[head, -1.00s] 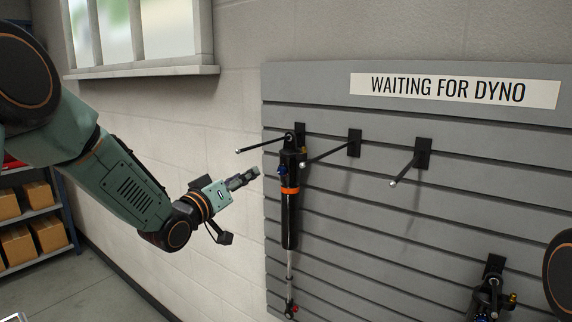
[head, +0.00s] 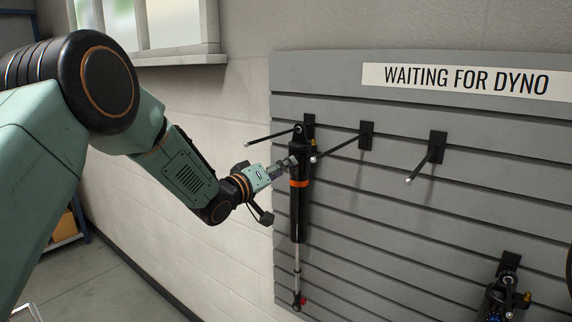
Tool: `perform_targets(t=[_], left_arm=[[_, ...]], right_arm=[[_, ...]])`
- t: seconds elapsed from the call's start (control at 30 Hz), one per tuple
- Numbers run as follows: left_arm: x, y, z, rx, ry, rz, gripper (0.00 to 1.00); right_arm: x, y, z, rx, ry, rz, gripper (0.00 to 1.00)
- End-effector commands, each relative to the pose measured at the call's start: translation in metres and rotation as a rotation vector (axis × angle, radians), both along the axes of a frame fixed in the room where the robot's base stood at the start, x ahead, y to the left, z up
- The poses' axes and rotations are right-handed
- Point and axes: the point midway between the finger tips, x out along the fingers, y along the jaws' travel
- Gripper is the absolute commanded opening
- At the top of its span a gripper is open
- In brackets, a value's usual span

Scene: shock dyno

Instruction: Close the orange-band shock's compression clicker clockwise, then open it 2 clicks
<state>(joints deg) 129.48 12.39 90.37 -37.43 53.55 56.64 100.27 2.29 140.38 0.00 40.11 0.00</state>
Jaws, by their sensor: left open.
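The orange-band shock (head: 298,205) hangs upright from a peg on the grey slatted panel, with a black body, an orange band and a red part at its lower end. My left gripper (head: 288,163) is open at the left side of the shock's upper body, just above the orange band. Its fingertips overlap the shock in the picture; I cannot tell whether they touch it. The compression clicker cannot be made out; the gripper covers that side of the upper body. My right gripper is not in view.
Empty black pegs (head: 366,135) and (head: 437,147) stick out right of the shock. A second shock (head: 497,300) hangs at the lower right. A sign (head: 466,80) reads "WAITING FOR DYNO". A window ledge (head: 178,59) juts out at the upper left.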

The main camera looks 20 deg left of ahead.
Motion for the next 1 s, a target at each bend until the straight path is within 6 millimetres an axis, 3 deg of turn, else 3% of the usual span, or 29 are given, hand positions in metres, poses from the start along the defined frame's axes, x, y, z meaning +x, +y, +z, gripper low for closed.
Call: perform_targets(t=[0.23, 0.6, 1.0], left_arm=[[0.021, -0.006, 0.001, 0.002, -0.001, -0.001, 0.45], [0.024, -0.007, 0.0, 0.0, -0.001, -0.001, 0.44], [0.024, -0.007, 0.0, 0.0, -0.001, 0.0, 0.1]], right_arm=[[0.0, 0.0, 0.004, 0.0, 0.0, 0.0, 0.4], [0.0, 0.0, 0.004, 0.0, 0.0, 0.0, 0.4], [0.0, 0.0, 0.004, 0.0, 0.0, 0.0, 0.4]])
